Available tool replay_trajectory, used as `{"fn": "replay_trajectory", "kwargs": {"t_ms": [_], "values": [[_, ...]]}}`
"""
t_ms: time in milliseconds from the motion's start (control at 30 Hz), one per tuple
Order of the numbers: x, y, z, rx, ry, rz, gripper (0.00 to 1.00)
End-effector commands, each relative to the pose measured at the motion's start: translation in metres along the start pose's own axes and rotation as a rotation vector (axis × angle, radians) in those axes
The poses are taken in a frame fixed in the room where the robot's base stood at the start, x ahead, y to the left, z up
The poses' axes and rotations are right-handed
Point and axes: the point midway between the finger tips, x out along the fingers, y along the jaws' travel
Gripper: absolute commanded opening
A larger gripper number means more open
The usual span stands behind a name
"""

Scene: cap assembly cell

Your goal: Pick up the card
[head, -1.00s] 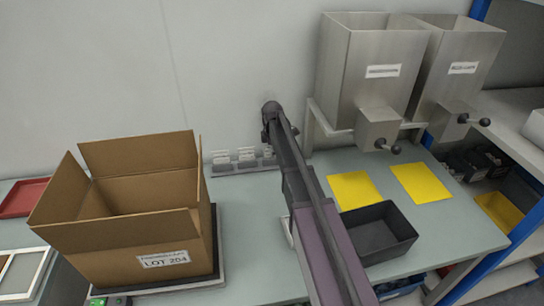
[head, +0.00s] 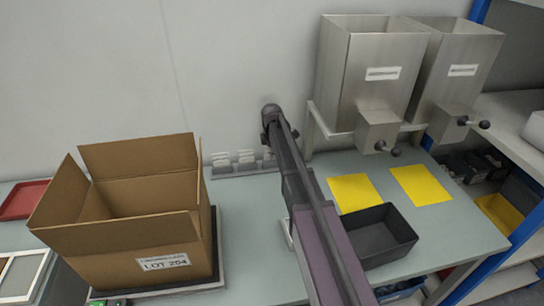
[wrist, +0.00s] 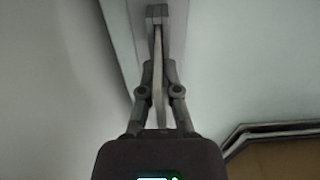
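My gripper (wrist: 157,14) points away from the wrist camera, with its two fingers close together. A thin, pale beige strip (wrist: 159,75), which looks like the card seen edge-on, stands between the fingers and runs back towards the palm. The fingers appear shut on it. A grey rack (head: 238,169) stands at the back of the table by the wall, with several small white cards or labels standing in it. My arm crosses in front of the rack's right end and hides the gripper in the head view. Writing on the card cannot be made out.
An open cardboard box (head: 140,230) marked LOT 204 stands at left on a dark platform. A black bin (head: 377,240) and yellow sheets (head: 354,192) lie right of my arm, below metal hoppers (head: 372,75). A red tray (head: 22,199) is at far left.

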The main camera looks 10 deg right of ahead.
Motion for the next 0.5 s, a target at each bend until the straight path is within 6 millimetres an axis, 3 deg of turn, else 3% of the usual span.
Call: {"fn": "replay_trajectory", "kwargs": {"t_ms": [500], "values": [[-0.026, 0.000, 0.000, 0.000, 0.000, 0.000, 0.00]]}}
